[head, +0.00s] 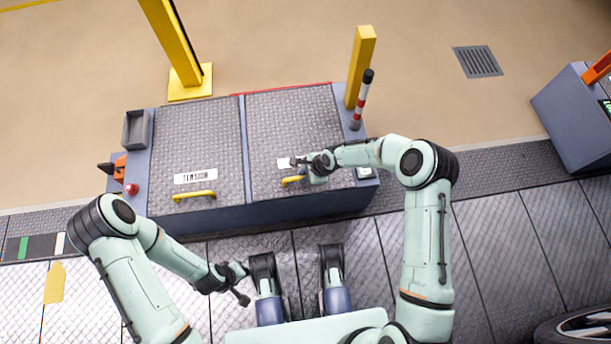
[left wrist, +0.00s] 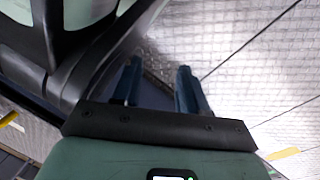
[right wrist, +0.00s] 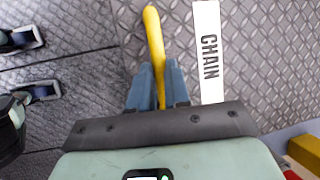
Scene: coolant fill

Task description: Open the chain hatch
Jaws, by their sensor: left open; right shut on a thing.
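The chain hatch (head: 293,115) is the right one of two diamond-plate lids on a blue-grey cabinet, and it looks closed and flat. Its white label (right wrist: 209,55) reads CHAIN in the right wrist view. Its yellow handle (right wrist: 154,38) runs between the fingers of my right gripper (right wrist: 160,88), which is shut on it. In the head view my right gripper (head: 300,170) covers part of the label and handle (head: 289,181). My left gripper (head: 243,283) is open and empty in front of the cabinet, over the floor; it also shows in the left wrist view (left wrist: 158,85).
The left lid (head: 197,140) has a label starting TEN and a yellow handle (head: 194,195). A red button (head: 131,189) and grey bin (head: 135,130) sit left. A red-white post (head: 362,100) and yellow post (head: 360,65) stand at the right lid's far right corner.

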